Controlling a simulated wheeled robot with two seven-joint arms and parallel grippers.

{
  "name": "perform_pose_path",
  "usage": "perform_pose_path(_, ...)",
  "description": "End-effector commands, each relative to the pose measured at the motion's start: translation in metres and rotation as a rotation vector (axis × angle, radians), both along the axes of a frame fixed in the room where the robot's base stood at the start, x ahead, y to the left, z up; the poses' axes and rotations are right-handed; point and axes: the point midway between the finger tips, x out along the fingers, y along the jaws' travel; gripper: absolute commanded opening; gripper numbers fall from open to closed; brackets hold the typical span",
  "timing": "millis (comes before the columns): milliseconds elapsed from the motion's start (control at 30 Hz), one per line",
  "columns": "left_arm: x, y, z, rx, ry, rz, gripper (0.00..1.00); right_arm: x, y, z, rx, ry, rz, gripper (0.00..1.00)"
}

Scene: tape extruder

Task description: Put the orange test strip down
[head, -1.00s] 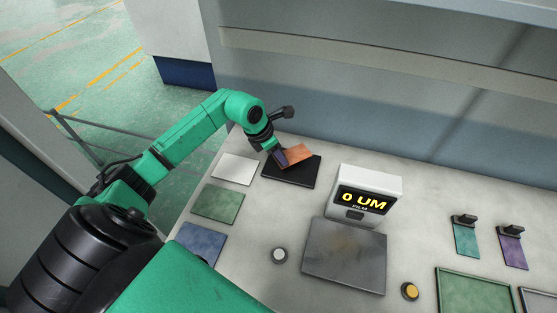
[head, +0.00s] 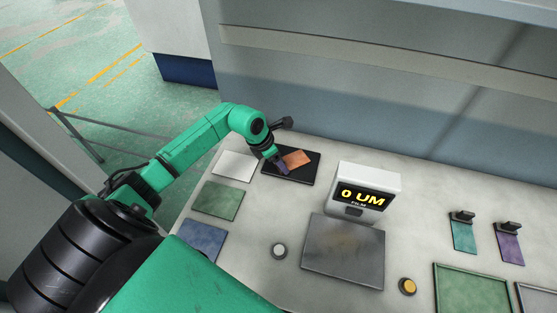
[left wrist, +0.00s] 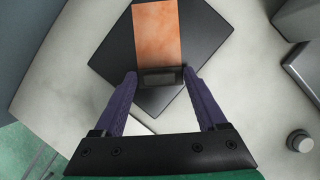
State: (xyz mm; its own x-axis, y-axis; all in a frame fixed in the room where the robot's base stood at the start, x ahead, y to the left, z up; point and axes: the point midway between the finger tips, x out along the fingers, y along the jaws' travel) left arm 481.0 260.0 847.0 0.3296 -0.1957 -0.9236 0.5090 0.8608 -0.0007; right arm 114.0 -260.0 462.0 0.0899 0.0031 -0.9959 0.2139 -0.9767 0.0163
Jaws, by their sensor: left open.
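The orange test strip (head: 298,158) lies on the black square pad (head: 309,176) at the back left of the table. In the left wrist view, the strip (left wrist: 158,35) points away from me, with a dark clip (left wrist: 160,77) at its near end. My left gripper (head: 281,168) is at the clip end of the strip. Its two purple fingers (left wrist: 160,82) are open, one on each side of the clip, with gaps showing between. My right gripper is not in view.
White, green (head: 217,201) and blue plates lie along the table's left edge. A gauge reading 0 UM (head: 366,192) stands behind a grey plate (head: 343,252). A teal strip (head: 464,234) and a purple strip (head: 509,245) with dark clips are at the right, near a green tray (head: 438,300).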

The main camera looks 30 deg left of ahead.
Motion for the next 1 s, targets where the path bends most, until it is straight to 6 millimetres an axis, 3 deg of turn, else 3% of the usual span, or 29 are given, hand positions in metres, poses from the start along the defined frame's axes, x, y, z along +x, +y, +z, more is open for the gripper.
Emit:
perform_pose_path(167, -0.008, 0.006, 0.023, 0.005, -0.003, -0.001, 0.74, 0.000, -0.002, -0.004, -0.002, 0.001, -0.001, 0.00)
perform_pose_path(400, -0.029, 0.019, 0.080, 0.006, -0.001, -0.002, 0.74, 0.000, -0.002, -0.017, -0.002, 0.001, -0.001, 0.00)
perform_pose_path(533, -0.037, 0.023, 0.103, 0.004, -0.001, 0.002, 0.74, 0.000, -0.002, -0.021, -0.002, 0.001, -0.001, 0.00)
perform_pose_path(700, -0.040, 0.024, 0.112, 0.001, 0.001, -0.001, 0.74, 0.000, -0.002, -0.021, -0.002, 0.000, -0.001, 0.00)
perform_pose_path(1000, -0.040, 0.023, 0.112, 0.000, 0.000, 0.000, 0.74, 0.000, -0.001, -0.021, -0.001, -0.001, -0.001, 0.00)
